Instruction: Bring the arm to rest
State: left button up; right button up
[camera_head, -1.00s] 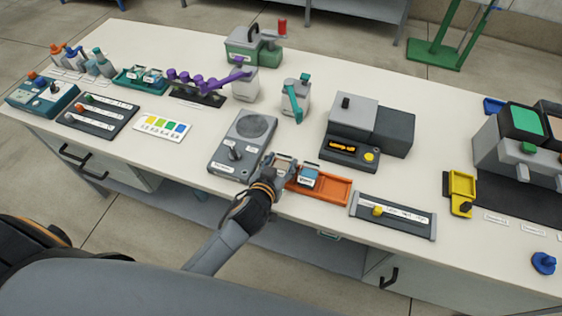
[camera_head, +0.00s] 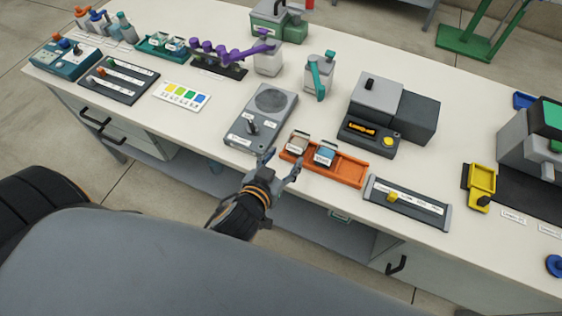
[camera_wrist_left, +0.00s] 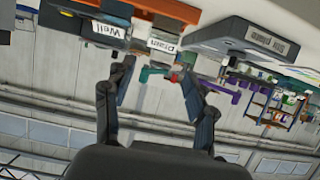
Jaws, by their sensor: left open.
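My left gripper (camera_head: 281,165) is open and empty at the front edge of the bench, just in front of the orange tray (camera_head: 348,174). In the left wrist view its two fingers (camera_wrist_left: 157,95) stand apart with nothing between them. The tray holds a pale-topped block (camera_head: 298,142) at its left end and a blue-topped block (camera_head: 325,153) beside it; the tray's right part is empty. In the left wrist view, labels reading "Well" and "Drain" show upside down beyond the fingers. My right gripper is not in view.
A grey stirring plate (camera_head: 262,117) lies left of the tray, close to the gripper. A slider panel (camera_head: 407,203) lies to the right, and a grey device (camera_head: 378,100) stands behind. Drawer handles (camera_head: 397,265) stick out below the bench top. Floor space in front is free.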

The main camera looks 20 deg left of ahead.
pick_arm(q)
jog(key=shift+s+r, duration=0.25)
jog(key=shift+s, duration=0.3)
